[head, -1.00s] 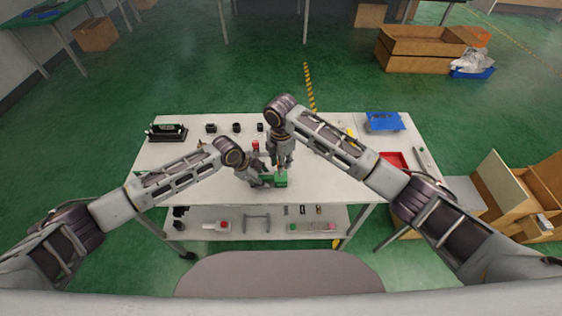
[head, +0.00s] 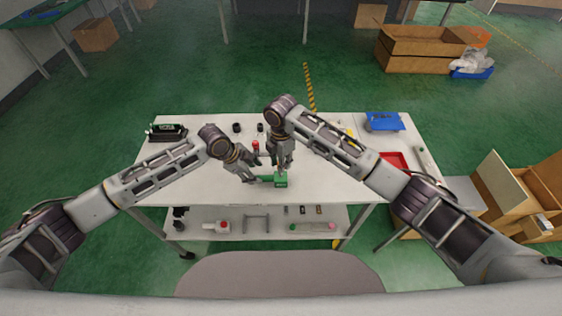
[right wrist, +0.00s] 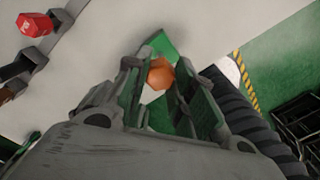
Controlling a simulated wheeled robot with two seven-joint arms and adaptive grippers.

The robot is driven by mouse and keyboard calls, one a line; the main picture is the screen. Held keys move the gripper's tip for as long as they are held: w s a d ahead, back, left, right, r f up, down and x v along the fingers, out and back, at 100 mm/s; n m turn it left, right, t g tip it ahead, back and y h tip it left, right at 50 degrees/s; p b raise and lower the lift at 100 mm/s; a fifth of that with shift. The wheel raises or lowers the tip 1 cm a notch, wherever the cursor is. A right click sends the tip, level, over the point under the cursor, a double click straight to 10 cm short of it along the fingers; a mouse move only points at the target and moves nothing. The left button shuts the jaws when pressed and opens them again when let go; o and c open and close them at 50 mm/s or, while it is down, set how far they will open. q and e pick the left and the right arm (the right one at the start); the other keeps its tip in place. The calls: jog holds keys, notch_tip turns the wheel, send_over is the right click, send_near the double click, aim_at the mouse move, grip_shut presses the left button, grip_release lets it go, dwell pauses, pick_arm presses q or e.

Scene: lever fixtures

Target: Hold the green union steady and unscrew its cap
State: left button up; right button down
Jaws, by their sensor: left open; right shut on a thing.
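The green union (head: 281,181) stands near the front middle of the white table, with a green part reaching to its left. In the right wrist view its green body (right wrist: 164,45) shows behind an orange, hex-like cap (right wrist: 158,76). My right gripper (head: 282,166) comes down from above and is shut on the cap, whose sides are between the fingers. In the head view the cap is mostly hidden by that gripper. My left gripper (head: 256,170) is open, left of the union, close to its green left part; whether it touches cannot be told.
A red-topped fixture (head: 256,146) stands behind the grippers. Small black fixtures (head: 237,127) line the back edge. A black rack (head: 166,133) is at the back left; a blue bin (head: 383,122) and red tray (head: 394,160) are at right. The front left tabletop is clear.

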pick_arm(q)
jog(key=v, duration=0.6)
dwell(0.7)
